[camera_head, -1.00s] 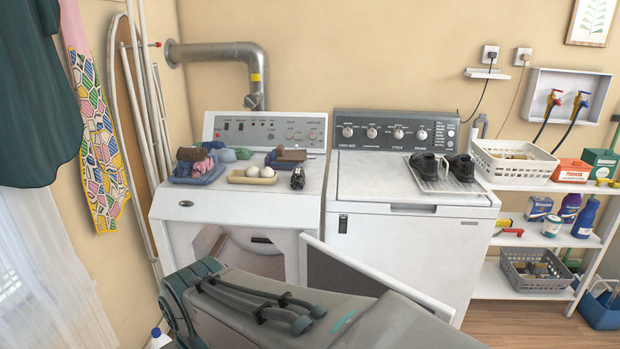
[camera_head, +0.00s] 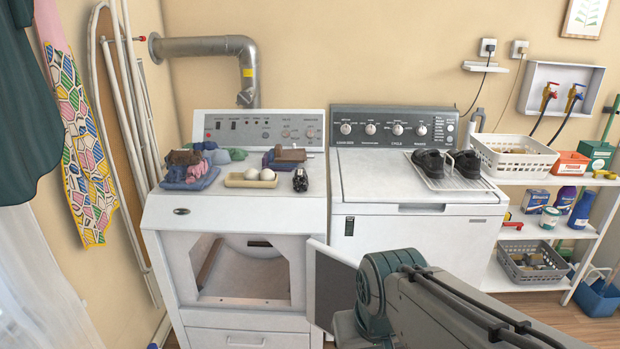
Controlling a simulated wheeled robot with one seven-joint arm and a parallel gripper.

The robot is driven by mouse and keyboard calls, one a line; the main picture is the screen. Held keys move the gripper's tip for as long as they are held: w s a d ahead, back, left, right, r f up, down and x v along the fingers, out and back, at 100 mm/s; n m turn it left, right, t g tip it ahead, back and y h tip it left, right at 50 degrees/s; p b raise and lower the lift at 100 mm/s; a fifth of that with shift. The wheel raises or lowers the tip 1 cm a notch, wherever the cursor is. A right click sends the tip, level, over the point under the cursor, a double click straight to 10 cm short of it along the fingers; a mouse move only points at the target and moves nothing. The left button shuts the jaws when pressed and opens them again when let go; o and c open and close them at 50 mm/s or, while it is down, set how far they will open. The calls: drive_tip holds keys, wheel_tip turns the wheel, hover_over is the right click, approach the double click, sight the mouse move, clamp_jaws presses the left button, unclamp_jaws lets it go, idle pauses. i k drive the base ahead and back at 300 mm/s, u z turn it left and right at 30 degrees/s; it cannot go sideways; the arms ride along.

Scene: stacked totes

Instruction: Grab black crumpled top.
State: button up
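A small black crumpled thing (camera_head: 300,180) lies on top of the left machine, near its front right corner; it looks like the black crumpled top, but it is too small to be sure. It sits just right of a tan tray (camera_head: 236,182) holding pale round things. My arm crosses the lower right of the view, in front of the washer. My gripper is not in view, so its state and its place relative to the black thing are hidden.
The dryer (camera_head: 165,216) stands with its door (camera_head: 330,290) open and a small dark piece inside the opening. Folded cloths (camera_head: 190,172) lie on its top left. Black shoes (camera_head: 430,162) stand on a rack on the washer (camera_head: 365,185). Shelves (camera_head: 575,233) stand at right.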

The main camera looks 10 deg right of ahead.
sight(300, 180)
drive_tip(key=i, duration=1.65)
